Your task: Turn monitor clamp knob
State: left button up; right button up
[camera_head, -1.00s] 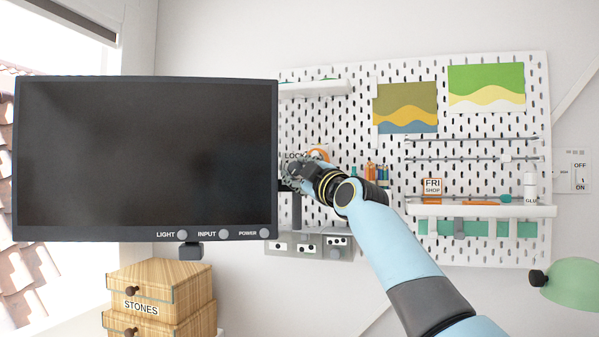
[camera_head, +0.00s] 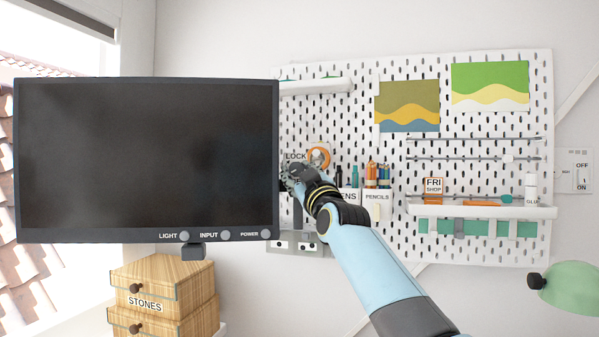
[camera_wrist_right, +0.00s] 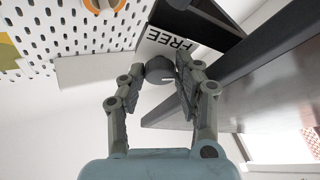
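The monitor (camera_head: 145,160) fills the left of the head view. A "LOCK" label (camera_head: 296,156) shows just right of its edge. In the right wrist view a dark round clamp knob (camera_wrist_right: 159,69) sits in front of a white plate with the word "FREE" (camera_wrist_right: 172,38), upside down here. My right gripper (camera_head: 291,179) is beside the monitor's right edge, partly hiding the clamp area. In the wrist view its fingers are apart, one on each side of the knob, with a small gap at the left finger; contact at the right finger is unclear. My left gripper is not in view.
A pegboard (camera_head: 470,150) stands behind, with an orange ring (camera_head: 319,158), pencil cups (camera_head: 378,196) and a shelf (camera_head: 480,211) to the right. A wooden drawer box (camera_head: 165,290) is below the monitor. A green lamp (camera_head: 575,285) is at lower right.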

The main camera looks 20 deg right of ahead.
jog(key=shift+o, duration=0.7)
jog(key=v, duration=1.2)
